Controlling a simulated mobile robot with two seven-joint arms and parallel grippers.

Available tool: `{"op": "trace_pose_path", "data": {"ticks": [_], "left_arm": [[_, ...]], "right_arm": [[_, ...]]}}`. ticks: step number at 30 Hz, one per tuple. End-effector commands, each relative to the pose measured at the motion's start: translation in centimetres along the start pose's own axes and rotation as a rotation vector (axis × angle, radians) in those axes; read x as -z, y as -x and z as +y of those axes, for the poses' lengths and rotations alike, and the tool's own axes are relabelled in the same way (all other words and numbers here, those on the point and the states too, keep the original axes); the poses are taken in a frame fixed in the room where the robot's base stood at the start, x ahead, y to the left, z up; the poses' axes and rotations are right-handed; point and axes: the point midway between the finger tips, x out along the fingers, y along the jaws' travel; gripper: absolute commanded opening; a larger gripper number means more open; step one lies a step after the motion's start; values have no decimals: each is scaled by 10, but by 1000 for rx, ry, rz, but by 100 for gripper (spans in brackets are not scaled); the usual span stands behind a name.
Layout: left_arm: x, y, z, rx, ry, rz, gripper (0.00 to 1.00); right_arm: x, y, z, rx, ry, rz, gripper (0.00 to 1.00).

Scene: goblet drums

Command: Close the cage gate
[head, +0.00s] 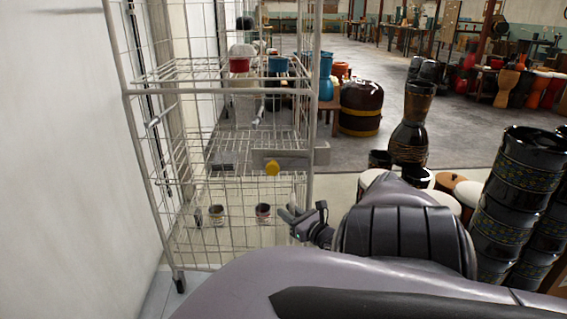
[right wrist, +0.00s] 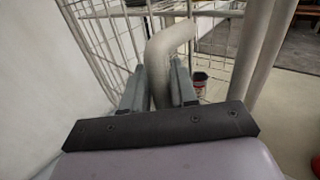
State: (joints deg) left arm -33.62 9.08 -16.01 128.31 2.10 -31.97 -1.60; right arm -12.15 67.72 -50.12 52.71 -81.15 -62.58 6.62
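The wire cage (head: 220,90) stands at the left of the head view, with its shelves seen through the mesh. My right gripper (head: 292,214) is at the lower right of the cage front. In the right wrist view, a bent grey handle (right wrist: 168,42) comes up between the fingers of this gripper (right wrist: 157,80). The fingers lie close against both its sides and look shut on it. Whether the gate is fully shut is hard to tell. My left gripper is out of view.
A white wall (head: 60,150) runs along the left of the cage. Tall dark drums (head: 510,190) stand close on the right, with a goblet drum (head: 410,125) behind. Small cups (head: 263,212) sit low in the cage. Grey floor is open beyond it.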

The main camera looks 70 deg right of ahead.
Motion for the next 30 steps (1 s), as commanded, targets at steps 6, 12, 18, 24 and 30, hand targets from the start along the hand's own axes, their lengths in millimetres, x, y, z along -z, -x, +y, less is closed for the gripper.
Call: {"op": "trace_pose_path", "data": {"ticks": [6, 12, 18, 24, 30], "left_arm": [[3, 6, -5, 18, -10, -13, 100], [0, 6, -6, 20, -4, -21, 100], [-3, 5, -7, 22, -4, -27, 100], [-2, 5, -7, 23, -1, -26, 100], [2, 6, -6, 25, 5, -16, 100]], "right_arm": [[-3, 33, -7, -17, 41, 7, 44], [-2, 43, -2, -40, 46, 8, 44], [-2, 43, -1, -42, 44, 7, 44], [-2, 43, -1, -43, 43, 7, 44], [1, 45, 2, -36, 25, 8, 44]]}}
